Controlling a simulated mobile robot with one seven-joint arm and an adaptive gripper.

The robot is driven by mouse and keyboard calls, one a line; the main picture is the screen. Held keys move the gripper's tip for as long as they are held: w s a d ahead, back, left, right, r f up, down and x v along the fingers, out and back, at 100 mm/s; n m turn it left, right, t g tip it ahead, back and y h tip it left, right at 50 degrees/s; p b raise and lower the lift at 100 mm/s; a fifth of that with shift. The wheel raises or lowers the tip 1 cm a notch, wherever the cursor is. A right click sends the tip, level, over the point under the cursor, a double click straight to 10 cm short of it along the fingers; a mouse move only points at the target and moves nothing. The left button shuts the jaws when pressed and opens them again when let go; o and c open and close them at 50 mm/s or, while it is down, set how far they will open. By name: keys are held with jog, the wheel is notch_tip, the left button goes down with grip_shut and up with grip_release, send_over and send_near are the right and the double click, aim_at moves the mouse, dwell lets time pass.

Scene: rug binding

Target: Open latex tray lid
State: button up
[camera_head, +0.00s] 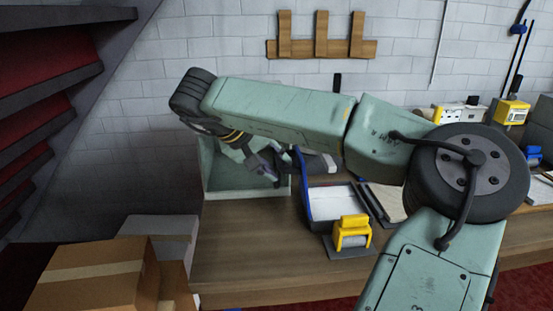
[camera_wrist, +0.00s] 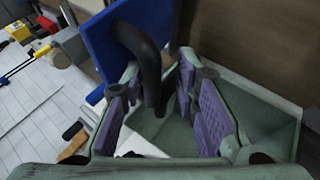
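The tray (camera_head: 334,203), blue-edged with a white inside, lies on the workbench right of my gripper. A blue panel (camera_head: 303,180), seemingly its lid, stands steeply along the tray's left side. In the wrist view the blue panel (camera_wrist: 135,40) is beyond my fingers. A black curved bar (camera_wrist: 146,55), which looks like a handle beside the panel, reaches down between my fingers. My gripper (camera_head: 266,168) is open, its purple-padded fingers (camera_wrist: 160,85) apart on either side of the bar. I cannot tell whether either pad touches it. My arm partly covers this area in the head view.
A pale green open box (camera_head: 240,192) stands just left of and behind my gripper. A yellow roller stand (camera_head: 352,232) sits in front of the tray. Cardboard boxes (camera_head: 95,275) are at lower left. The workbench front (camera_head: 240,245) is clear.

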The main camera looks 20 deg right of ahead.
jog(key=shift+o, duration=1.2)
jog(key=shift+w+a, duration=0.1)
jog(key=shift+r, duration=0.1)
jog(key=v, duration=0.7)
jog(key=shift+a+r, duration=0.1)
jog(key=shift+r, duration=0.1)
